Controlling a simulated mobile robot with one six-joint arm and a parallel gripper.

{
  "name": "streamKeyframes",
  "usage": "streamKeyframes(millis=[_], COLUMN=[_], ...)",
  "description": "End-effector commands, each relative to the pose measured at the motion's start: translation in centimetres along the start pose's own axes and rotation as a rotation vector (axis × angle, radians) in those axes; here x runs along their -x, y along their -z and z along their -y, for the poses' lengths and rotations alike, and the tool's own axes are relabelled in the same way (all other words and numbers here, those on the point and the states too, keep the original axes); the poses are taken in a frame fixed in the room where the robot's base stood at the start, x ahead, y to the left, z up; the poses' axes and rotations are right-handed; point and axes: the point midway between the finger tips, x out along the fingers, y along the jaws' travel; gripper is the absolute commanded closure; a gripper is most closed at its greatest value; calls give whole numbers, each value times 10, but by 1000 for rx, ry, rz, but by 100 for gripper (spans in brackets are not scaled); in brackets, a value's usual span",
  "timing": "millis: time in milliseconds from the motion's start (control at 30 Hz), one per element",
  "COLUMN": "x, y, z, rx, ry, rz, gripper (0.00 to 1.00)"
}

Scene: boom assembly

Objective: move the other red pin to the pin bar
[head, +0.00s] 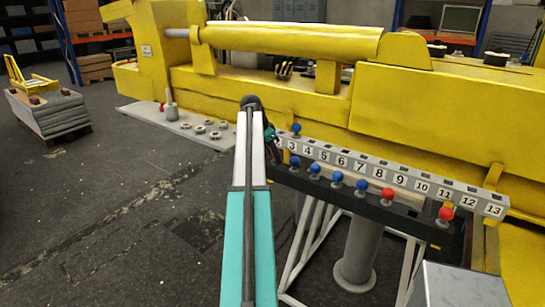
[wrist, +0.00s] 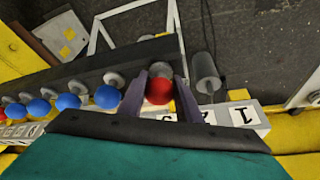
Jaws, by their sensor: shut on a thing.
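My gripper (wrist: 160,80) is shut on a red pin (wrist: 159,91) at the left end of the bars; the pin's round head sits between the two fingers. I cannot tell whether this pin is seated or held just above the bar. In the head view the gripper (head: 271,143) is mostly hidden behind my arm, and the held pin is not visible. A dark bar (head: 340,194) carries several blue pins (head: 337,179) and two red pins (head: 388,193), (head: 446,213). A grey numbered bar (head: 409,182) runs behind it, with a blue pin (head: 296,128) near number 3.
A small red object (head: 162,107) stands on a grey plate (head: 190,128) with several rings, at the left. The yellow boom (head: 290,40) lies behind the bars. A grey post (head: 359,250) and white legs stand below.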

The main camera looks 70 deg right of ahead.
Motion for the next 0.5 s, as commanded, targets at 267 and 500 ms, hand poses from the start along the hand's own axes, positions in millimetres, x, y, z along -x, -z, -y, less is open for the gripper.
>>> streamKeyframes(millis=[267, 500], x=[0, 0], y=[0, 0], z=[0, 0], rx=[0, 0], ry=[0, 0], rz=[-1, 0], gripper=[61, 47])
